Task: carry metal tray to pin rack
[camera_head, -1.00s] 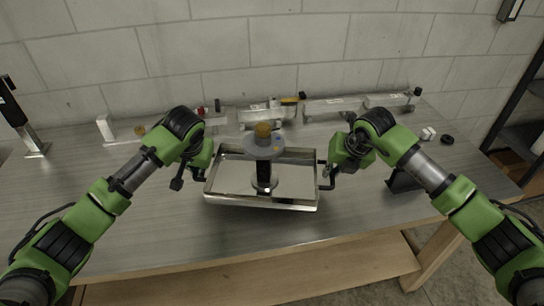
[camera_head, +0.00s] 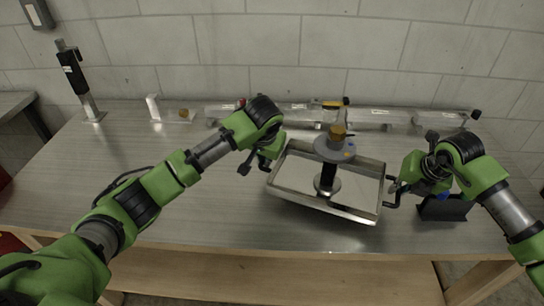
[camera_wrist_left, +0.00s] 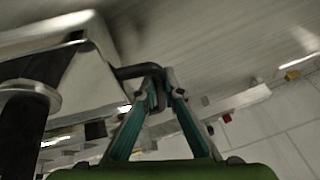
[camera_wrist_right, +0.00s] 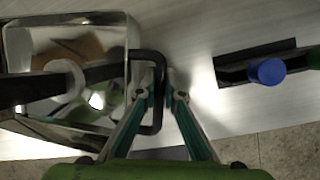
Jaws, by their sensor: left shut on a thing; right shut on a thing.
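The shiny metal tray (camera_head: 350,211) is shallow and rectangular, with a dark handle at each end. A black post with a grey disc and an orange-brown top (camera_head: 333,150) stands in it. My left gripper (camera_head: 266,164) is shut on the tray's left handle, which also shows in the left wrist view (camera_wrist_left: 138,70). My right gripper (camera_head: 394,191) is shut on the right handle (camera_wrist_right: 157,62). I cannot tell whether the tray is just above the table or touching it. No pin rack is clearly recognisable; a black holder (camera_head: 446,208) with a blue-ended cylinder (camera_wrist_right: 267,71) is right of the tray.
The grey table (camera_head: 200,215) is clear to the left and front of the tray. Metal profiles (camera_head: 385,117) line the back near the block wall. A black upright device (camera_head: 76,75) and a white block (camera_head: 152,107) stand at the back left.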

